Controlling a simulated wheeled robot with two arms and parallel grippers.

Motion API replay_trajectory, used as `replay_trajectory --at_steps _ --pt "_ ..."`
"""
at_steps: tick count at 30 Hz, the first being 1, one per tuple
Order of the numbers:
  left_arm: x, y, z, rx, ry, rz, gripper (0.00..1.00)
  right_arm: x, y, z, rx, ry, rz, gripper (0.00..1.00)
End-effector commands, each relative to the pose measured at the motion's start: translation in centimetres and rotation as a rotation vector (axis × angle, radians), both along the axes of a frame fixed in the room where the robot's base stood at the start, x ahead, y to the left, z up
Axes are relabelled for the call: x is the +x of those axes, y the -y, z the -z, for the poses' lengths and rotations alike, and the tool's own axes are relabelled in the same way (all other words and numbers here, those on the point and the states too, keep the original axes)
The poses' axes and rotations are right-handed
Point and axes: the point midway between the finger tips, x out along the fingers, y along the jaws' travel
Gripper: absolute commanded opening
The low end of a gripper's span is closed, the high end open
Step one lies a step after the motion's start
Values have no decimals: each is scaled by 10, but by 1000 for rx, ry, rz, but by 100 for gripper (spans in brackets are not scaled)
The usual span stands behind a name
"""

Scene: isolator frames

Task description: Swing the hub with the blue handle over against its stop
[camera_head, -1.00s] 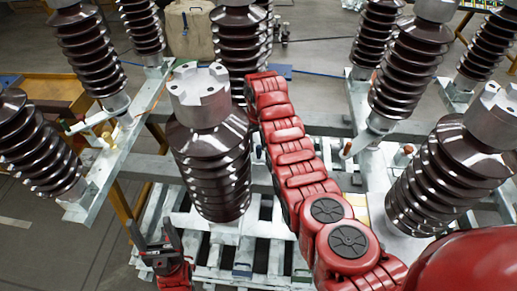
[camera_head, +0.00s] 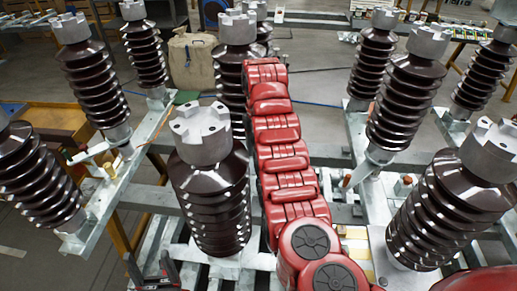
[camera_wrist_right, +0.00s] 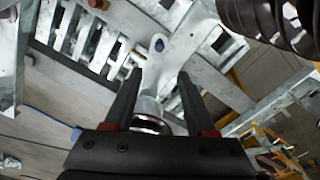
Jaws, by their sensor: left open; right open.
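In the right wrist view, a pale grey metal hub (camera_wrist_right: 182,42) with arms has a small dark blue end or spot (camera_wrist_right: 159,44) on it; whether this is the blue handle, I cannot tell. My right gripper (camera_wrist_right: 157,85) is open. Its two dark fingers point toward the hub, with a round metal part partly showing between them; I cannot tell whether they touch anything. In the head view the right gripper and the blue handle cannot be made out. My left gripper (camera_head: 150,268) is open and empty at the bottom left, cut by the frame edge.
Ribbed brown insulators with notched grey caps (camera_head: 200,130) stand close around my red arm. Galvanised beams (camera_head: 105,205) run between them. An orange-brown box (camera_head: 50,118) is at the left. Bare floor (camera_head: 310,85) shows behind.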

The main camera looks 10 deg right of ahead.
Motion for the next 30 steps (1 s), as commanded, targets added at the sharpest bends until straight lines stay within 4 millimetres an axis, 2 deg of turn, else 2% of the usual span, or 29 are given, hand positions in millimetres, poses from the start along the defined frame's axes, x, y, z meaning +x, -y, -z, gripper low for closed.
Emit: replay_trajectory --at_steps 4,8,11,13,18,21,23,26,30 --pt "0 0 0 0 0 0 69 0 0 0 0 0 0 54" --pt "0 0 1 0 0 0 69 2 6 6 0 2 -1 31" --pt "0 0 3 0 0 0 69 7 26 21 3 14 -4 13" --pt "0 0 6 0 0 0 69 8 46 41 19 19 -10 0" --pt "0 0 12 0 0 0 69 0 84 93 132 53 -34 0" --pt "0 0 15 0 0 0 69 -10 99 112 235 97 -36 0" --pt "0 0 17 0 0 0 69 -16 104 118 304 131 -31 0" --pt "0 0 19 0 0 0 69 -24 113 117 409 204 -15 0" --pt "0 0 21 0 0 0 69 -29 123 105 510 294 9 0"
